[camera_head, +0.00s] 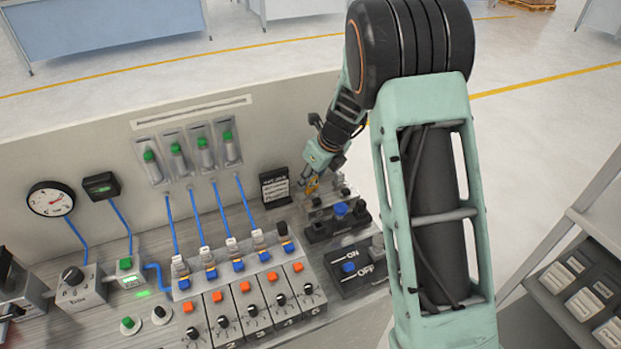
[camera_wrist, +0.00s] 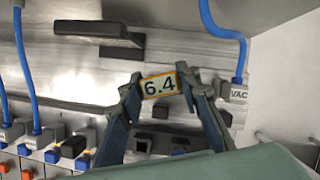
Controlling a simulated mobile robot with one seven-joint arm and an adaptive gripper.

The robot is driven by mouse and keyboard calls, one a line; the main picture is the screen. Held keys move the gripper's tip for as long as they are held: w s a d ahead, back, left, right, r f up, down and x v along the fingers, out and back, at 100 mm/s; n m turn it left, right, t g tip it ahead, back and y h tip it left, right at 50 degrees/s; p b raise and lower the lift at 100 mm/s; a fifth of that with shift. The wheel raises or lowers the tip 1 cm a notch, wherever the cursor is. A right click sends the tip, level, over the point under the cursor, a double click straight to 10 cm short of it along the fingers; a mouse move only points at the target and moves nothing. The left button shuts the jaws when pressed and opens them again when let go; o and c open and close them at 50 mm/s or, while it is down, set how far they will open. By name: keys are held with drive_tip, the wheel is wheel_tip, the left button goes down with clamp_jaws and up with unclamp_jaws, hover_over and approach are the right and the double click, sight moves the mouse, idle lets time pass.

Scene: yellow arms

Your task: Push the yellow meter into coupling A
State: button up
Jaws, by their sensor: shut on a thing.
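The yellow meter (camera_wrist: 158,85) is a small yellow-edged block with a display reading 6.4. It sits between the two fingertips of my gripper (camera_wrist: 160,84) in the wrist view. In the head view my gripper (camera_head: 315,174) is at the right end of the bench, with a bit of yellow meter (camera_head: 312,185) showing at its tips. Below the fingers in the wrist view is a dark socket block (camera_wrist: 142,144), partly covered by the fingers. No letter A is readable, so I cannot tell which fitting is coupling A or whether the meter touches one.
A black sign (camera_head: 275,187) stands just left of my gripper. Dark blocks with a blue knob (camera_head: 340,208) and an ON/OFF panel (camera_head: 356,267) lie nearer. Blue hoses (camera_head: 205,222) and switches fill the left. A VAC-labelled fitting (camera_wrist: 237,94) is close on the right.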

drive_tip(key=o, duration=1.2)
wheel_tip(320, 180, up, 9)
drive_tip(key=p, duration=0.6)
drive_tip(key=shift+p, duration=0.4)
